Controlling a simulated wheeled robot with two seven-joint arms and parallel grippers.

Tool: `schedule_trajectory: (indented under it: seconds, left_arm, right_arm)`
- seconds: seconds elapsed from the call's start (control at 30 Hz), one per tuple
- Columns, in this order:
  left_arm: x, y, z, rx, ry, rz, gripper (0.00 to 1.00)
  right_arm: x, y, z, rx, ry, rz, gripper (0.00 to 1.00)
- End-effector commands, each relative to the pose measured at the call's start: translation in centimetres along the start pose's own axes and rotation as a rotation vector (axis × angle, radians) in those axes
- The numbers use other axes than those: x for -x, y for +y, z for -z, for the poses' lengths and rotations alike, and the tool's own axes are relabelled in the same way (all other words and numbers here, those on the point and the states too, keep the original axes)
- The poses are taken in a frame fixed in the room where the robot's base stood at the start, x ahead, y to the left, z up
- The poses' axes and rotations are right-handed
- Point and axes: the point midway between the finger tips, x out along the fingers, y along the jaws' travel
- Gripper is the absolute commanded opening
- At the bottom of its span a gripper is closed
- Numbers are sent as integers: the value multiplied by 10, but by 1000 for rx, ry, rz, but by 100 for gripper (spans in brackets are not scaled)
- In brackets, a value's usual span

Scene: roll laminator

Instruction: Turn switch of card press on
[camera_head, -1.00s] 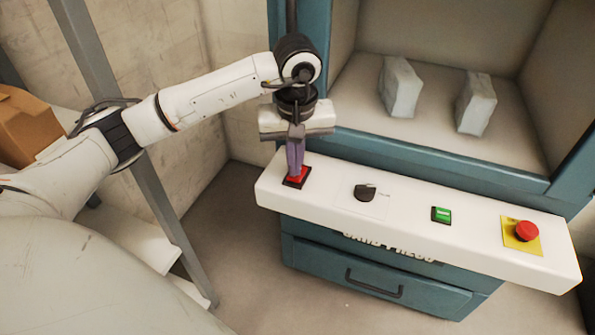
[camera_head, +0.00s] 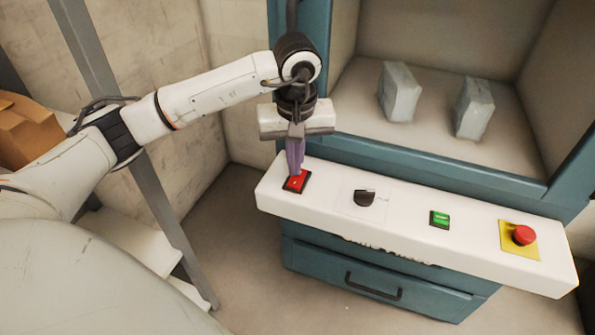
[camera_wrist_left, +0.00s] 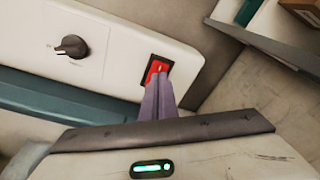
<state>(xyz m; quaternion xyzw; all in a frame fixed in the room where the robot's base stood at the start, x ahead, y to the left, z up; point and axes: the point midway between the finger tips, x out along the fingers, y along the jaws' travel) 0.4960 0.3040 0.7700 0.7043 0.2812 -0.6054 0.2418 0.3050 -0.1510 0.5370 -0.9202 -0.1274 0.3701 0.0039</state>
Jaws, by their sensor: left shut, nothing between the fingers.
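The card press is a teal cabinet with a white control panel (camera_head: 410,222) along its front. A red rocker switch (camera_head: 297,181) in a black frame sits at the panel's left end and looks lit. It also shows in the left wrist view (camera_wrist_left: 158,68). My left gripper (camera_head: 297,174) is shut and empty, its purple fingers pointing down at the red switch. In the left wrist view the fingertips (camera_wrist_left: 159,78) overlap the switch's near part; whether they touch it I cannot tell. My right gripper is out of view.
Right of the switch are a black knob (camera_head: 364,197), a green button (camera_head: 439,218) and a red emergency stop (camera_head: 524,235) on a yellow plate. Two grey blocks (camera_head: 399,91) (camera_head: 474,108) stand in the open bay. A drawer (camera_head: 375,283) is below.

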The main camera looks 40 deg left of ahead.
Motion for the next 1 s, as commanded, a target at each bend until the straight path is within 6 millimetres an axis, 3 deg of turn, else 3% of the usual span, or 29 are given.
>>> schedule_trajectory:
  seconds: [0.53,1.0]
  left_arm:
    - [46,0,7,0,1,0,0]
    - [47,0,7,0,-1,0,0]
  right_arm:
    - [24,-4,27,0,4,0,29]
    - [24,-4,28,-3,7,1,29]
